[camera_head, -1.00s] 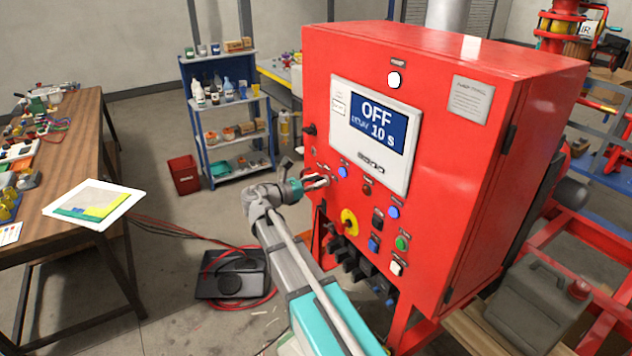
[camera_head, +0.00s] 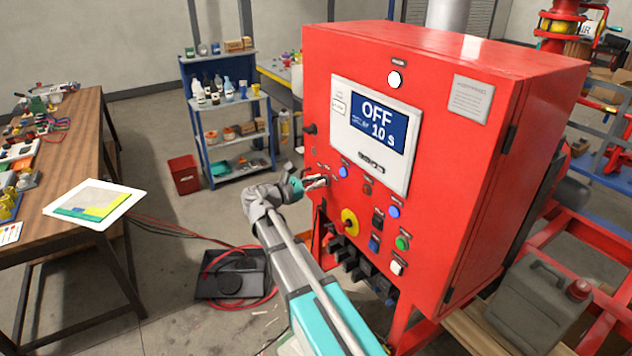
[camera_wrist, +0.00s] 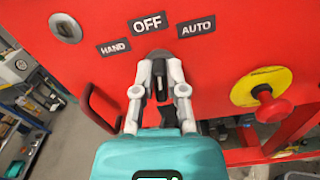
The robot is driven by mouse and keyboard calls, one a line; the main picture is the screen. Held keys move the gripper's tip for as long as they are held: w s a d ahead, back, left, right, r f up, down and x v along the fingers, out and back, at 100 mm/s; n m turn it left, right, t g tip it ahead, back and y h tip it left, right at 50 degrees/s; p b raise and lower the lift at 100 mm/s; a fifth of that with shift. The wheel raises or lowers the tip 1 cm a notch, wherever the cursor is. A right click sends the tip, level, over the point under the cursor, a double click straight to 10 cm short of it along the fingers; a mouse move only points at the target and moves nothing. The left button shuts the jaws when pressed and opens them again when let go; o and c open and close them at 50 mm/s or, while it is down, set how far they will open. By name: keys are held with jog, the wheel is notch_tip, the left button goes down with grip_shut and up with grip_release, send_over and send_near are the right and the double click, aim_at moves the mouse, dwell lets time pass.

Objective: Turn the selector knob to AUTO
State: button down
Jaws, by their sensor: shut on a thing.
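The selector knob (camera_wrist: 160,82) is on the red panel in the wrist view, with its black handle between my fingers. Labels HAND (camera_wrist: 113,47), OFF (camera_wrist: 148,22) and AUTO (camera_wrist: 196,27) are spread above it. The handle points up, close to OFF. My gripper (camera_wrist: 160,92) is shut on the knob's handle, and its fingers hide the sides of it. In the head view my gripper (camera_head: 322,181) is at the panel's lower left, and the knob is hidden there. The display (camera_head: 376,122) reads OFF with a 10 s delay.
A red emergency-stop button on a yellow ring (camera_wrist: 265,92) sticks out to the right of the knob. A dark handle (camera_wrist: 100,110) stands out at the left. Blue, green and white buttons cover the panel (camera_head: 440,190) to the right.

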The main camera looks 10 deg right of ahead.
jog(key=m, duration=0.4)
jog(key=shift+s+d+f, duration=0.1)
jog(key=shift+s, duration=0.05)
jog(key=shift+s+f+m, duration=0.1)
jog(key=shift+m, duration=1.7)
jog(key=c, duration=0.7)
grip_release()
jog(key=v, duration=1.2)
